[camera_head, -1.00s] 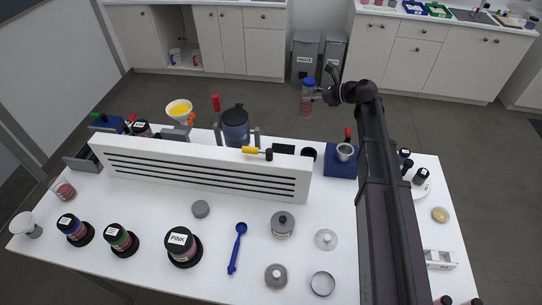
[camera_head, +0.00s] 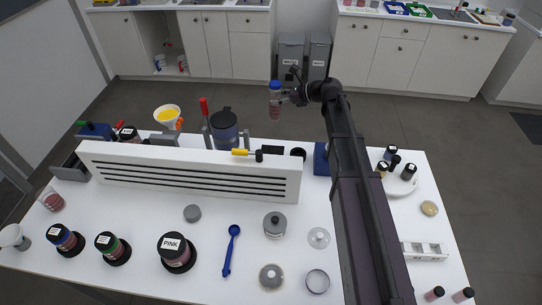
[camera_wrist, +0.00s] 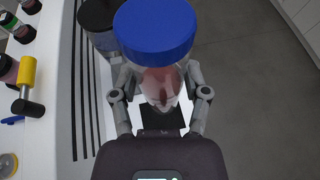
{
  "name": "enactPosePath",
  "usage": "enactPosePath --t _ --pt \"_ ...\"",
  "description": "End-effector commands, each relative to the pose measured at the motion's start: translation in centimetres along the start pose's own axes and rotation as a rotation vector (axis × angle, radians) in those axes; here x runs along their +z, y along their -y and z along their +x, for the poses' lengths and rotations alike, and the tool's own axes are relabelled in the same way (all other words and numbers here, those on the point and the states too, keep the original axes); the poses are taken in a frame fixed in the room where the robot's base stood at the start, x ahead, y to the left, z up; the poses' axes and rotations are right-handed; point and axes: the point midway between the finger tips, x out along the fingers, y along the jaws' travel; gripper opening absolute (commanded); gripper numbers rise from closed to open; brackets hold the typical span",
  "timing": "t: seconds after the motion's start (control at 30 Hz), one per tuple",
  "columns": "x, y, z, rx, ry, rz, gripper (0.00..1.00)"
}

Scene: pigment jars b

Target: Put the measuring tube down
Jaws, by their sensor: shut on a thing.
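The measuring tube (camera_head: 275,104) is a clear tube with a blue cap and reddish contents. My gripper (camera_head: 285,97) is shut on it and holds it upright in the air past the far edge of the white table, in the head view. In the wrist view the tube's blue cap (camera_wrist: 155,32) fills the upper middle, and the fingers of my gripper (camera_wrist: 160,92) close on both sides of its body. The tube's lower end is partly hidden by the cap in the wrist view.
A white slotted panel (camera_head: 190,175) stands across the table (camera_head: 150,215). Behind it are a dark-lidded jar (camera_head: 224,128), a funnel with yellow powder (camera_head: 167,115) and a blue block (camera_head: 321,159). Labelled jars, including PINK (camera_head: 177,252), stand in front. Bare tabletop lies around the blue spoon (camera_head: 231,250).

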Motion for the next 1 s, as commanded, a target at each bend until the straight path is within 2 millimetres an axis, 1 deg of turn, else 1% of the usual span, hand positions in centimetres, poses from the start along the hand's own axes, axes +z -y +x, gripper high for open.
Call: enactPosePath --t 0.17,0.27,0.7,0.83,1.0 --pt "-1.0 0.0 0.4 0.0 0.001 0.0 0.03" --pt "-1.9 -0.1 0.8 0.001 0.001 0.0 0.03" --pt "-7.4 -0.5 3.8 0.011 0.005 -0.001 0.03" --pt "-8.4 -0.6 4.3 0.013 0.006 -0.001 0.03" --pt "-9.0 -0.7 4.6 0.014 0.007 -0.001 0.03"
